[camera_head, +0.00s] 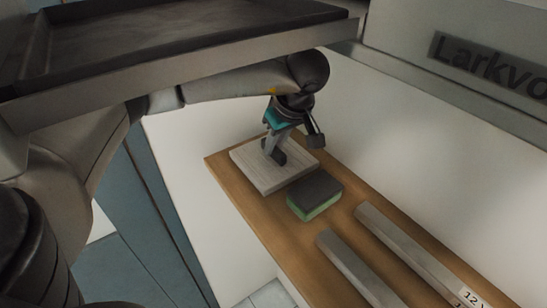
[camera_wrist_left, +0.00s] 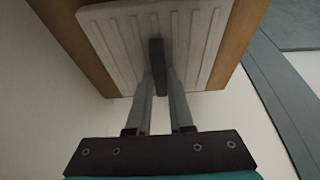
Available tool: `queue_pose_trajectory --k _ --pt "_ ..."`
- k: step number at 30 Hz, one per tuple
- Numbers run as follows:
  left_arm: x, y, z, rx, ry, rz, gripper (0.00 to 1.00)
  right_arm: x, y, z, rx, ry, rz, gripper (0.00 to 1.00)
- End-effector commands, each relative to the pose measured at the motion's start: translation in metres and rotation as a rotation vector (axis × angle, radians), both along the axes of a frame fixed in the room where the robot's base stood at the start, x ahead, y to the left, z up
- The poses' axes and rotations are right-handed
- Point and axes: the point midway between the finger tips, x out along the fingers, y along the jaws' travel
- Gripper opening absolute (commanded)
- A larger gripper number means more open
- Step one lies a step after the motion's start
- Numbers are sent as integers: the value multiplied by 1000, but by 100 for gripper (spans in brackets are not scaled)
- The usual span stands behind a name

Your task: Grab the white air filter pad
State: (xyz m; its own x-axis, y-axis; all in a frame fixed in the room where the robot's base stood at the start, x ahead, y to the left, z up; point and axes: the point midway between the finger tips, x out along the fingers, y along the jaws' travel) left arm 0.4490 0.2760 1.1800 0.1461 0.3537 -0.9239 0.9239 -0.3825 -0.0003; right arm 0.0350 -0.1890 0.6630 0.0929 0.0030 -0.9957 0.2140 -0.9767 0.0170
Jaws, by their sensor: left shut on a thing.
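The white air filter pad (camera_head: 263,174) is a pale, square, ridged slab. It lies flat at the far left end of a wooden shelf. My left gripper (camera_head: 272,151) comes down on it from above, with its fingertips at the middle of the pad. My right gripper is not in view.
A green sponge with a dark top (camera_head: 315,194) sits right beside the pad on the wooden shelf (camera_head: 232,187). Two grey bars (camera_head: 358,272) lie further right. A white wall stands behind, and a dark tray-like surface (camera_head: 180,38) overhangs my arm.

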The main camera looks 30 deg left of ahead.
Motion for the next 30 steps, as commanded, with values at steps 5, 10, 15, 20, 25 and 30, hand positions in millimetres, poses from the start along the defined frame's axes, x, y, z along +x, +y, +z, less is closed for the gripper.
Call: queue_pose_trajectory --k 5,10,15,20,25,30 --pt "0 0 0 0 0 0 0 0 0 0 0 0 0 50" --pt "0 0 0 0 -1 0 0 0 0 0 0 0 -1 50" --pt "0 0 0 0 -1 0 0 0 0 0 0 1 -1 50" --pt "1 0 3 -1 -2 0 0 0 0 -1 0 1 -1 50" --pt "1 0 17 -1 -5 0 0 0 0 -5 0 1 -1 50" --pt "-9 4 34 0 0 0 0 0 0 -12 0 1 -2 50"
